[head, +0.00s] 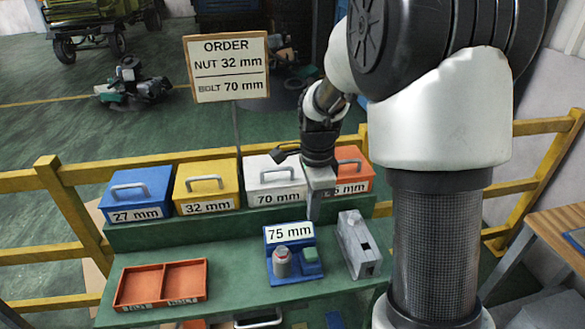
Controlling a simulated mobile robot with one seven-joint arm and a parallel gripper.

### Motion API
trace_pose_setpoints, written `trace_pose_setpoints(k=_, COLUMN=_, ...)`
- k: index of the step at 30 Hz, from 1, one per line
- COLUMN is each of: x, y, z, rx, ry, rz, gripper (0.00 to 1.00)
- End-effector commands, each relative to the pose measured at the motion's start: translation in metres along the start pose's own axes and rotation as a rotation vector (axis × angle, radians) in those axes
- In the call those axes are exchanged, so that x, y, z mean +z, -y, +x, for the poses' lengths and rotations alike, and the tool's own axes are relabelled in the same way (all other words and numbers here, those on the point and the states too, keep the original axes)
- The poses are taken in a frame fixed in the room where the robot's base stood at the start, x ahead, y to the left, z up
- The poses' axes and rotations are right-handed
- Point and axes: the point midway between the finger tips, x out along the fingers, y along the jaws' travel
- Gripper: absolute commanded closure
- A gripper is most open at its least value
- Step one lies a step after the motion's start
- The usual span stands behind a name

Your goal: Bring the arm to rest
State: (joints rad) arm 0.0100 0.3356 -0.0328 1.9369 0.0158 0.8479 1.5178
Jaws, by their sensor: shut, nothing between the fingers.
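My arm rises at the right of the head view and bends over toward the bench. My gripper (314,207) points down in front of the upper shelf, near the white 70 mm box (270,181) and the orange box (352,170). The fingers are shut with nothing seen between them. The arm hides part of the orange box and its label. Whether the gripper touches the shelf edge cannot be told.
A blue 27 mm box (136,194) and yellow 32 mm box (206,187) stand on the shelf. Below are an orange two-part tray (161,285), a blue 75 mm holder (287,235) and a grey block (359,245). An order sign (227,67) stands behind. A yellow railing (62,202) runs behind.

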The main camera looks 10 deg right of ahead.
Motion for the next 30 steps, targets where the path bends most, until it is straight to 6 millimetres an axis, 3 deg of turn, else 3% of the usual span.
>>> trace_pose_setpoints(k=4, x=0.001, y=-0.004, z=-0.011, rx=-0.017, ry=0.0, rz=-0.043, gripper=1.0)
trace_pose_setpoints(k=8, x=0.004, y=-0.022, z=-0.052, rx=-0.078, ry=-0.007, rz=-0.223, gripper=1.0)
trace_pose_setpoints(k=12, x=0.008, y=-0.061, z=-0.107, rx=-0.176, ry=-0.046, rz=-0.548, gripper=1.0)
trace_pose_setpoints(k=18, x=0.014, y=-0.127, z=-0.159, rx=-0.295, ry=-0.166, rz=-1.029, gripper=1.0)
trace_pose_setpoints(k=24, x=0.016, y=-0.177, z=-0.176, rx=-0.355, ry=-0.302, rz=-1.388, gripper=1.0)
trace_pose_setpoints(k=30, x=0.017, y=-0.194, z=-0.178, rx=-0.368, ry=-0.367, rz=-1.531, gripper=1.0)
